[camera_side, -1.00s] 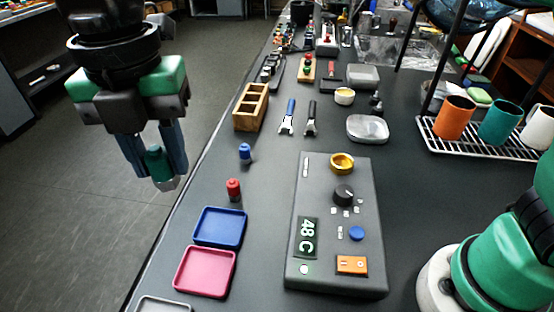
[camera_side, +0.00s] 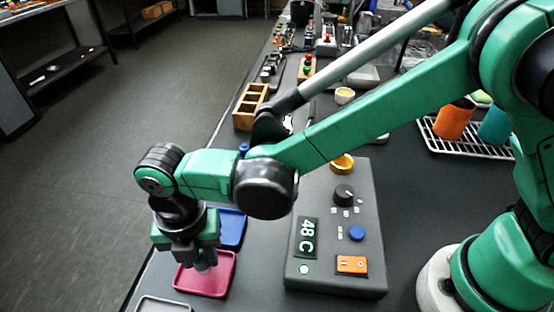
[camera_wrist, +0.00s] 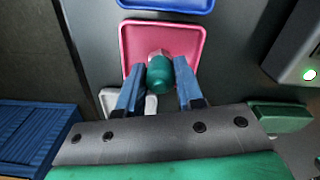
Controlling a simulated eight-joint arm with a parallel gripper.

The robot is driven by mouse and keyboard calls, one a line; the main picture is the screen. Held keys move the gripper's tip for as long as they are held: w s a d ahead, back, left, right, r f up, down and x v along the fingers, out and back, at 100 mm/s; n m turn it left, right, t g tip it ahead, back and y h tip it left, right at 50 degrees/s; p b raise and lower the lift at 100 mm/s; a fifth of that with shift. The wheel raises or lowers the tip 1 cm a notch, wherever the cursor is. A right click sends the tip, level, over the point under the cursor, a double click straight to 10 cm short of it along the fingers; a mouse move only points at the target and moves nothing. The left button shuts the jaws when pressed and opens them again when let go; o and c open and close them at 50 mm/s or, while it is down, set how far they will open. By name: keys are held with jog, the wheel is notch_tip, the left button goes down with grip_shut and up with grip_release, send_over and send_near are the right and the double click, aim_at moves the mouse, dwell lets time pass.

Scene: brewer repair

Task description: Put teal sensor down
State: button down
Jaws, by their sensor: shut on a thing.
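The teal sensor (camera_wrist: 159,77) is between the two blue fingers of my gripper (camera_wrist: 160,92) in the wrist view, its pale tip pointing toward the pink tray. My gripper also shows in the side view (camera_side: 200,264), shut on the sensor, which is mostly hidden there. The pink tray (camera_side: 222,284) lies under and beside my gripper. In the wrist view the pink tray (camera_wrist: 190,38) is behind the sensor. I cannot tell whether the sensor touches the tray.
A blue tray (camera_side: 233,228) lies beyond the pink one, and a whitish tray (camera_side: 163,305) lies nearer. The grey brewer panel (camera_side: 330,277), with dial and buttons, stands to the right. The table's left edge is close to the trays.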

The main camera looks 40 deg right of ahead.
jog(key=shift+f, duration=0.5)
jog(key=shift+f, duration=0.1)
jog(key=c, duration=0.6)
grip_release()
jog(key=shift+o, duration=0.2)
